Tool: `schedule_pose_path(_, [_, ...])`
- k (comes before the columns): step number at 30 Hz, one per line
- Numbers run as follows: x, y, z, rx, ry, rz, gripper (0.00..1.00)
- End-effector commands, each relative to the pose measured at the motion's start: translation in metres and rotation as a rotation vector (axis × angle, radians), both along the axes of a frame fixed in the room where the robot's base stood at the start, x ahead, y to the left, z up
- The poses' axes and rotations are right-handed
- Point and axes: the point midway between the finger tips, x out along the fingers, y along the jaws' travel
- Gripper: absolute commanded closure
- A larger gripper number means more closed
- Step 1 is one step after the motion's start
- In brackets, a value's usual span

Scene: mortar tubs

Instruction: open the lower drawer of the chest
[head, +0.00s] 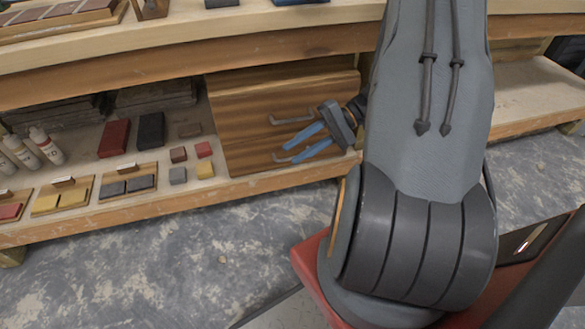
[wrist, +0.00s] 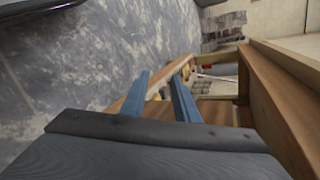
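The brown wooden chest (head: 240,108) stands on the lower shelf, left of my arm. Its front carries an upper grey bar handle (head: 290,120) and a lower grey bar handle (head: 280,158); both drawers look closed. My gripper (head: 290,155) is in front of the chest, its two blue fingers apart, with the tips by the lower handle. My gripper also shows in the wrist view (wrist: 160,75), with a gap between the fingers. Whether the lower handle lies between the fingers I cannot tell.
The wooden shelf above the chest (head: 180,68) has a thick front edge close over my gripper. Left of the chest lie coloured blocks (head: 114,138), small sample boards (head: 127,185) and white bottles (head: 46,145). The stained grey floor (head: 180,270) in front is clear.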

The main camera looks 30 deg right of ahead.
Motion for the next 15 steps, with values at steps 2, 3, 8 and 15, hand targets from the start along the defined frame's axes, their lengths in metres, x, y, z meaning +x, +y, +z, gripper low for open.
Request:
schedule_pose_path(2, [0.013, -0.021, -0.041, 0.066, -0.055, -0.086, 0.72])
schedule_pose_path(3, [0.019, -0.031, -0.054, 0.095, -0.088, -0.128, 0.72])
schedule_pose_path(8, [0.034, -0.071, -0.099, 0.178, -0.218, -0.281, 0.72])
schedule_pose_path(15, [0.041, -0.105, -0.131, 0.223, -0.334, -0.407, 0.72])
